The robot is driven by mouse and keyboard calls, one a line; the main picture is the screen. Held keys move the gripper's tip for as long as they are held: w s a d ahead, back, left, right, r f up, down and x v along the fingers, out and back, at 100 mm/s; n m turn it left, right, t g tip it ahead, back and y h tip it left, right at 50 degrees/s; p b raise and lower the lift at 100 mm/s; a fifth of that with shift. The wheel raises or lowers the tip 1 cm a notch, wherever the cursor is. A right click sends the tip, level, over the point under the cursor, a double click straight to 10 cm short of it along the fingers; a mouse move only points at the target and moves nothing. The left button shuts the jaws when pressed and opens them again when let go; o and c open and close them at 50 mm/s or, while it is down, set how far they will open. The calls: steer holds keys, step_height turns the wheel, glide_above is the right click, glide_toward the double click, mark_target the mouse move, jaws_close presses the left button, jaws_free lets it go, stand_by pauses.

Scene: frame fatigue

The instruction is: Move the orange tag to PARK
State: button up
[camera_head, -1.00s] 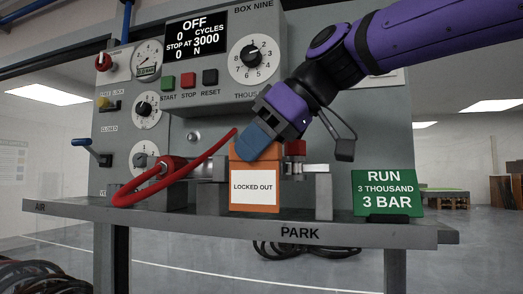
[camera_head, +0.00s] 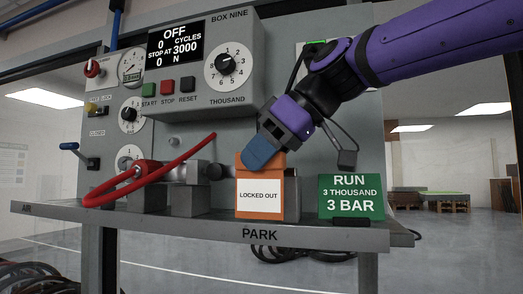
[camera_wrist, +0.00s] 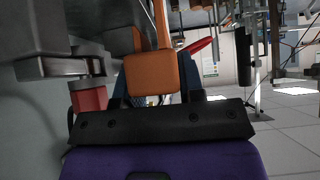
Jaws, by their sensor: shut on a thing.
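The orange tag (camera_head: 276,172) with a white LOCKED OUT panel stands upright over the shelf, straight above the word PARK (camera_head: 259,234) on the shelf's front edge. I cannot tell whether its bottom touches the shelf. My gripper (camera_head: 262,153), with blue fingers, comes down tilted from the upper right and is shut on the tag's top. In the wrist view the orange tag (camera_wrist: 150,73) lies just ahead of the gripper's dark bar, and the fingers are mostly hidden.
The grey shelf (camera_head: 375,236) also holds a green RUN sign (camera_head: 351,196) close to the tag's right. A red hose (camera_head: 150,178) and grey clamp blocks stand to its left. A grey block (camera_head: 292,208) shows behind the tag. The control box (camera_head: 190,60) hangs above, reading OFF.

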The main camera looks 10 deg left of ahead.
mark_target(261, 208)
steer(key=shift+f, duration=2.35)
steer(key=shift+f, duration=1.6)
stand_by(0.4)
steer(key=o, duration=0.9)
steer(key=shift+c, duration=0.2)
steer(key=v, duration=1)
steer(key=shift+d+r, duration=0.2)
steer(key=shift+d, duration=0.05)
steer(key=shift+d, duration=0.1)
